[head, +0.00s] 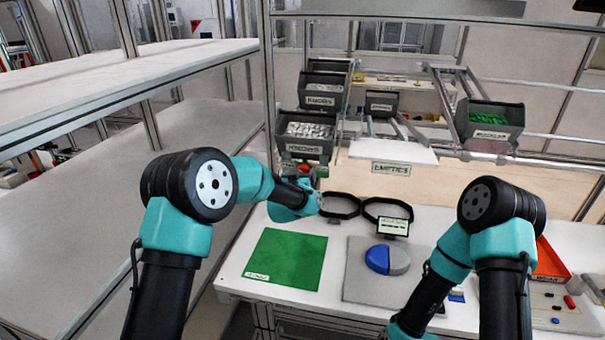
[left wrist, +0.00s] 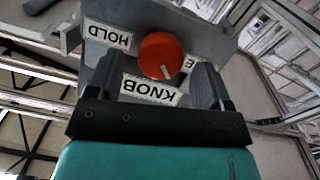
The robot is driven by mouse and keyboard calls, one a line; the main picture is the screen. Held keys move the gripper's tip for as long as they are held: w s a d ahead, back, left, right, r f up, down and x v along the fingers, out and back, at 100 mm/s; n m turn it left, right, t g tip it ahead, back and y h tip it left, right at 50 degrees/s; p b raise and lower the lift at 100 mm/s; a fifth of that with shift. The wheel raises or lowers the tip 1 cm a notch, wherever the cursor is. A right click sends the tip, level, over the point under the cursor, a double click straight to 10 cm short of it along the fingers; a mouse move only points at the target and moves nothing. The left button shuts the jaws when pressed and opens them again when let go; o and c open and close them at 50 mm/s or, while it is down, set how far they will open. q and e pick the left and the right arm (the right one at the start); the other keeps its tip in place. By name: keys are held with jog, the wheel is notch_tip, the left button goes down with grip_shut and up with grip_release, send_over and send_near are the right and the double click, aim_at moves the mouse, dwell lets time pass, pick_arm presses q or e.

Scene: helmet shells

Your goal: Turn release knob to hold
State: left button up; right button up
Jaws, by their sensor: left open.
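The round orange-red knob (left wrist: 163,54) sits on a grey panel (left wrist: 205,32) in the left wrist view. A white line on its face points down and right, towards a label mostly hidden by a finger; only an "E" shows. A "HOLD" label (left wrist: 107,36) is at the left of the knob and a "KNOB" label (left wrist: 150,90) below it, both upside down. My left gripper (left wrist: 157,72) is open, one finger on each side of the knob; contact cannot be told. In the head view the knob (head: 304,168) is a small orange patch beside my left gripper (head: 312,185). My right gripper is out of view.
On the white table are a green mat (head: 286,258), a grey board (head: 372,289) with a blue and grey round piece (head: 388,260), and dark ring-shaped parts (head: 340,206). Labelled bins (head: 307,130) hang behind. A red tray (head: 550,262) is at right.

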pick_arm(q)
jog(key=shift+x, duration=0.8)
jog(key=c, duration=0.9)
